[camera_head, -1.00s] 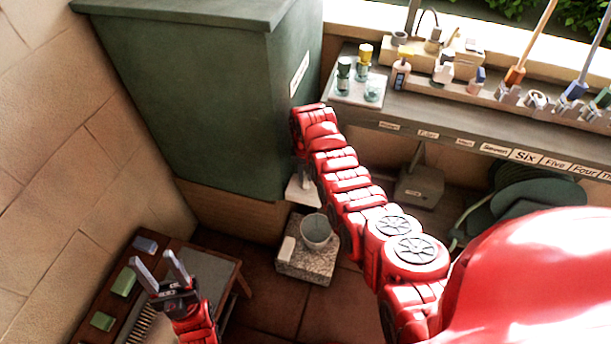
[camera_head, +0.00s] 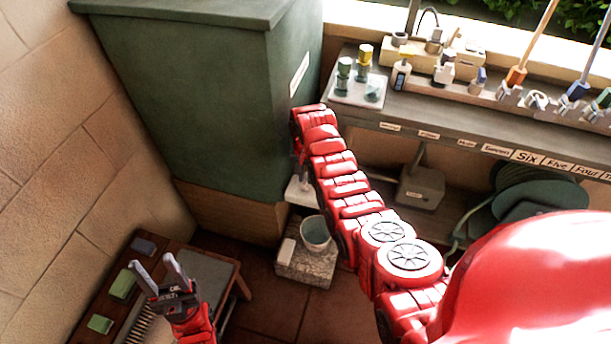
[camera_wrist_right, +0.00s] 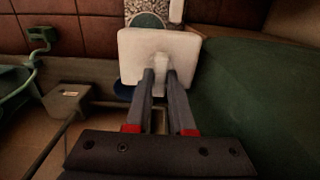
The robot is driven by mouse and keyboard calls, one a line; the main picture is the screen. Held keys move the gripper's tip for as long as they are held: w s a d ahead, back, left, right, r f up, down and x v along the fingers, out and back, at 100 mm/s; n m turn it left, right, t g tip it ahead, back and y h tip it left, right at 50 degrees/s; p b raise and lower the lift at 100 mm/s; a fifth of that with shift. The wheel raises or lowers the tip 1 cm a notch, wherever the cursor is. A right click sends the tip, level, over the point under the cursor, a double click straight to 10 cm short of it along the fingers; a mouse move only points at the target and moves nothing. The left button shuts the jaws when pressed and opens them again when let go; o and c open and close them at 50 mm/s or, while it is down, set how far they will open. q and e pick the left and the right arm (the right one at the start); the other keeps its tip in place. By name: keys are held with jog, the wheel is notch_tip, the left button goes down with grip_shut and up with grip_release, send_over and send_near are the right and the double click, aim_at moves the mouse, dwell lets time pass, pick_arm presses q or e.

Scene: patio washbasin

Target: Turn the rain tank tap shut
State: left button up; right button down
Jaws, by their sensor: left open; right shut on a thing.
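The green rain tank (camera_head: 190,110) stands at the back left, and its side also shows in the right wrist view (camera_wrist_right: 255,95). My right arm reaches along the tank's right side; its gripper is hidden behind the arm in the head view. In the right wrist view, my right gripper (camera_wrist_right: 161,76) is shut on the pale tap (camera_wrist_right: 160,64), of which only a small part shows between the fingertips. The tap's turned position cannot be told. My left gripper (camera_head: 158,264) is open and empty above the low bench at the lower left.
A white slab (camera_head: 297,192) sits below the gripping spot. A pale bucket (camera_head: 316,234) stands on a stone block (camera_head: 312,268) beneath. A grey counter (camera_head: 440,125) with bottles and tools runs to the right. A low wooden bench (camera_head: 238,272) is left.

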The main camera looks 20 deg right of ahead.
jog(key=c, duration=0.8)
grip_release()
jog(key=shift+r, duration=0.15)
notch_tip(320, 180, up, 8)
jog(key=r, duration=0.1)
notch_tip(320, 180, up, 8)
jog(key=p, duration=0.9)
send_over(305, 178)
jog(key=shift+s+r, duration=0.1)
jog(key=shift+b, duration=0.3)
